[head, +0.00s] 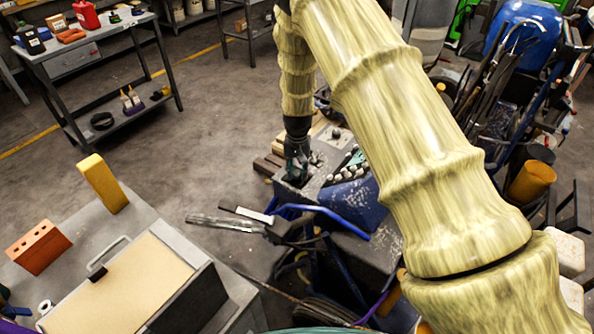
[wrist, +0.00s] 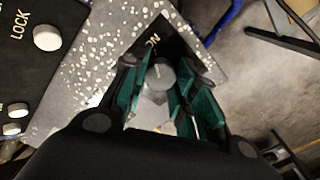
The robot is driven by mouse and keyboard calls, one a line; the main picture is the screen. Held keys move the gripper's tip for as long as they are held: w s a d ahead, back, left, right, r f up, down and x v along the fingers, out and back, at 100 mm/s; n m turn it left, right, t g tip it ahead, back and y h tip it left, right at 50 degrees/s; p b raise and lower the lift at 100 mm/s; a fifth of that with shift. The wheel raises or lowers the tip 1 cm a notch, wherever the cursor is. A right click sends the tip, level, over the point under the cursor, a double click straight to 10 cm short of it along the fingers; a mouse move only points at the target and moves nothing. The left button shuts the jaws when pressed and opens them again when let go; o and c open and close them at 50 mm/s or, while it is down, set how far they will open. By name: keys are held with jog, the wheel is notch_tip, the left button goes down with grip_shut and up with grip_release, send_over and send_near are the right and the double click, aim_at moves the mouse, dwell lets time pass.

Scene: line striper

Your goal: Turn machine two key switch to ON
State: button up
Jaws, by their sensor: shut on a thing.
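The key switch (wrist: 160,75) is a round grey knob on a black plate with partly visible lettering that seems to read "ON" in the wrist view. The plate sits on a paint-speckled grey panel (wrist: 100,72). My gripper (wrist: 158,100) has its green-padded fingers on either side of the switch and is shut on it. In the head view my gripper (head: 297,172) points down at the machine's panel (head: 318,160); the switch is hidden there by the fingers. Which way the switch is turned is hard to tell.
A black plate marked "LOCK" with a white knob (wrist: 47,37) lies left of my gripper in the wrist view. A blue-framed machine with handlebars (head: 235,222) stands below the panel. A workbench (head: 150,225) with a brick (head: 38,247) is at the front left.

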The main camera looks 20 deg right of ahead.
aim_at(298, 172)
jog(key=o, duration=1.1)
jog(key=shift+c, duration=0.2)
jog(key=shift+r, duration=0.2)
notch_tip(298, 172, up, 12)
jog(key=shift+f, duration=0.15)
